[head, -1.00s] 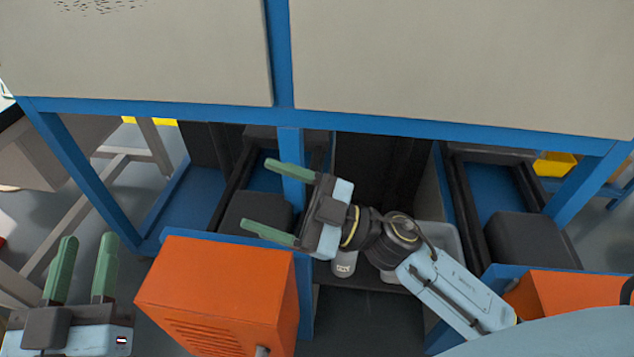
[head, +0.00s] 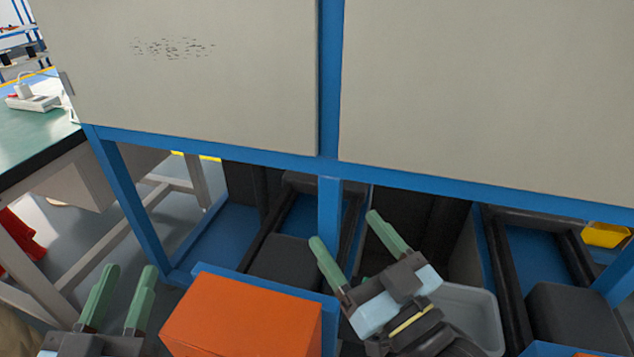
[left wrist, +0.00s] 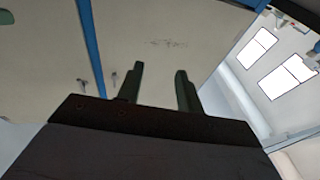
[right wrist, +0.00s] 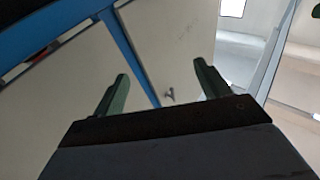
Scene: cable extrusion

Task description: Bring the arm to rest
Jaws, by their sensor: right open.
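My left gripper (head: 119,297) is at the lower left of the head view, its two green fingers apart and pointing up, with nothing between them. Its fingers also show apart in the left wrist view (left wrist: 158,88). My right gripper (head: 345,235) is at the lower middle of the head view, tilted up and to the left. Its green fingers are wide apart and empty, in front of the machine's blue frame. The right wrist view shows the same spread fingers (right wrist: 161,88), with cabinet panels beyond.
A large cabinet with beige panels (head: 190,75) on a blue frame (head: 329,225) stands ahead. An orange box (head: 245,320) lies between my grippers. A grey bin (head: 472,312) is behind my right gripper. A green-topped table (head: 30,140) stands at the left.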

